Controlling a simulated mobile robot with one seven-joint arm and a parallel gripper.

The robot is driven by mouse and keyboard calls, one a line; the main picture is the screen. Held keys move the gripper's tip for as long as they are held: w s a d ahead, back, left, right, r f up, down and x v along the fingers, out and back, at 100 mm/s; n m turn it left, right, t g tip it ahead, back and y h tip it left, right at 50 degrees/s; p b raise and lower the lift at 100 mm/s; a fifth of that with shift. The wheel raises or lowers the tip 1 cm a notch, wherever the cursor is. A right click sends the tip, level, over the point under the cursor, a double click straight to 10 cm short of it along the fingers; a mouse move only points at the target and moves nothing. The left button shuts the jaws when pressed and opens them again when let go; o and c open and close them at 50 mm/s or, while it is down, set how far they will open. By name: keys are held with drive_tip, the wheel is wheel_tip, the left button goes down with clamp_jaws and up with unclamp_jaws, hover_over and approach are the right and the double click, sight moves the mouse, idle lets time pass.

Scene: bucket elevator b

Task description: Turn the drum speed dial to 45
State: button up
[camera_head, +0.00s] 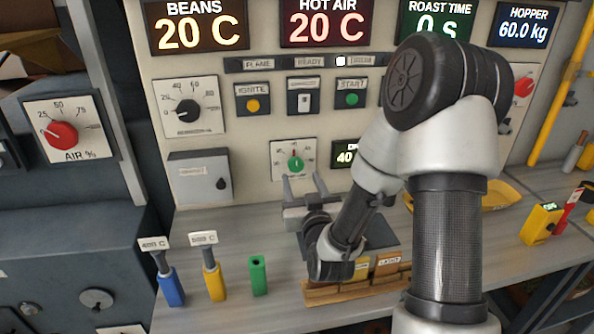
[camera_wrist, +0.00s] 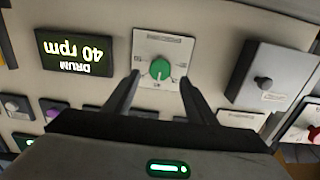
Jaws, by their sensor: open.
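The drum speed dial is a green knob (camera_head: 296,163) on a square white plate, low on the cream panel. It also shows in the wrist view as a green knob (camera_wrist: 160,69), upside down. Beside it the drum display (camera_wrist: 74,62) reads 40 rpm; in the head view my arm partly covers that display (camera_head: 345,155). My gripper (camera_head: 303,177) is open just below and in front of the knob. In the wrist view my gripper (camera_wrist: 160,80) has one finger on either side of the knob, and nothing is between them. I cannot tell whether a finger touches the plate.
A grey box (camera_head: 200,178) with a dark knob sits left of the dial. Blue (camera_head: 171,287), yellow (camera_head: 214,281) and green (camera_head: 258,275) holders stand on the bench. A wooden rack (camera_head: 345,289) lies under my wrist. Ignite and start buttons are above the dial.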

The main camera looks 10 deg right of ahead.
sight(298, 165)
drive_tip(key=w, duration=0.6)
drive_tip(key=shift+w+r, duration=0.1)
drive_tip(key=shift+r, duration=0.15)
drive_tip(key=shift+c, duration=0.4)
drive_tip(key=c, duration=0.9)
drive_tip(key=shift+m+b, duration=0.3)
drive_tip(key=shift+b, duration=0.1)
drive_tip(key=m+b, duration=0.3)
drive_tip(key=b, duration=0.1)
drive_tip(key=shift+f+m, duration=0.15)
drive_tip(key=shift+m, duration=0.25)
drive_tip(key=m+b, duration=0.3)
drive_tip(key=m, duration=0.2)
drive_tip(key=shift+d+b, duration=0.15)
drive_tip(key=shift+b, duration=0.15)
drive_tip(key=shift+m, duration=0.3)
